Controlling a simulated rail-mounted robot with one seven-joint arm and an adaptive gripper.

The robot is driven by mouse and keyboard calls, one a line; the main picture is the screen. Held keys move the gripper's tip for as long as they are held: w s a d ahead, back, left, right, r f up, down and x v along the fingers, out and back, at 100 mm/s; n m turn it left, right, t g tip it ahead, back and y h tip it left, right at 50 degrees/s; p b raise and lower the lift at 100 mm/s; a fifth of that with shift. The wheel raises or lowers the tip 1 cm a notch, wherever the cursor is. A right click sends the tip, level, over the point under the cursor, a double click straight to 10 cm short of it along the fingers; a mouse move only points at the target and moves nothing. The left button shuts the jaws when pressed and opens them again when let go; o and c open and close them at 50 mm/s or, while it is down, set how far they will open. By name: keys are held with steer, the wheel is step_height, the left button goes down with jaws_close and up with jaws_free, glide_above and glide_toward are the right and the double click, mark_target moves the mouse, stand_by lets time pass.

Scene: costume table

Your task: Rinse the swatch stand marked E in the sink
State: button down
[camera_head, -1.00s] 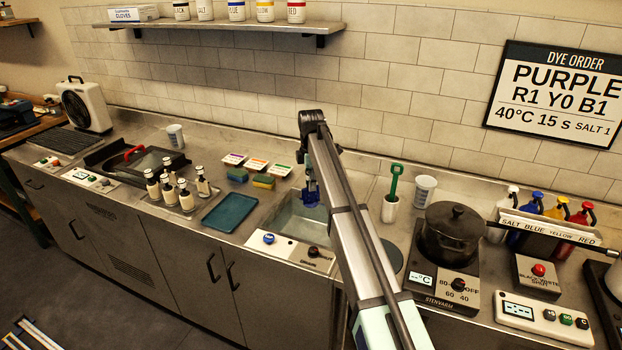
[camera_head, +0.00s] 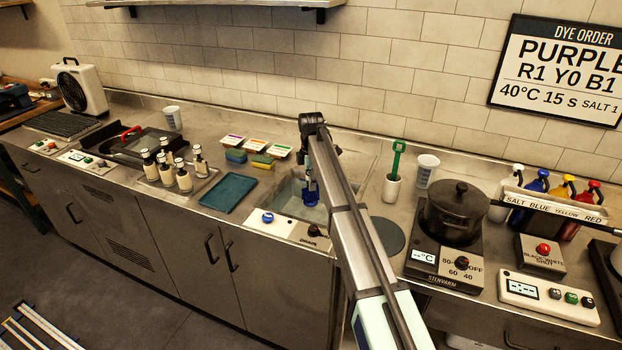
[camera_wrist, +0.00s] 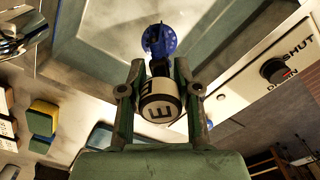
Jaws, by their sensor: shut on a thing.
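In the wrist view, my gripper (camera_wrist: 160,97) is shut on the swatch stand (camera_wrist: 161,112). The stand has a white, dark-banded cylindrical end with a black letter E, and a blue, round, ridged part beyond it. In the head view, the blue part of the stand (camera_head: 311,196) hangs inside the sink basin, partly hidden by my arm. The sink (camera_head: 283,196) is a square metal basin; I cannot tell how much water is in it, or whether the stand touches its floor.
The sink's front panel (camera_head: 290,229) has a blue button (camera_head: 267,217) and a drain knob (camera_head: 314,231). A teal tray (camera_head: 228,194) and sponges (camera_head: 262,161) lie to the left. A white holder with a green-handled tool (camera_head: 392,187) and a dark pot (camera_head: 453,211) stand to the right.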

mark_target(316, 202)
steer(key=shift+f+b, duration=1.4)
steer(key=shift+f, duration=3.5)
steer(key=shift+a, duration=0.1)
steer(key=shift+w+a, duration=0.2)
steer(key=shift+a, duration=0.3)
steer(key=shift+w+a, duration=0.15)
steer(key=shift+a, duration=0.3)
steer(key=shift+d, duration=0.15)
steer(key=shift+s+d+p, duration=0.1)
steer(key=shift+s+d, duration=0.15)
steer(key=shift+d, duration=0.4)
steer(key=shift+s+d+p, duration=0.15)
steer(key=shift+s+d, duration=0.05)
steer(key=shift+d, duration=0.5)
steer(key=shift+s+d+p, duration=0.1)
steer(key=shift+s+d, duration=0.15)
steer(key=shift+d, duration=0.4)
steer(key=shift+a, duration=0.1)
steer(key=shift+w+a, duration=0.25)
steer(key=shift+a, duration=0.45)
steer(key=shift+w+a, duration=0.2)
steer(key=shift+a, duration=0.5)
steer(key=shift+w+a, duration=0.25)
steer(key=shift+a, duration=0.45)
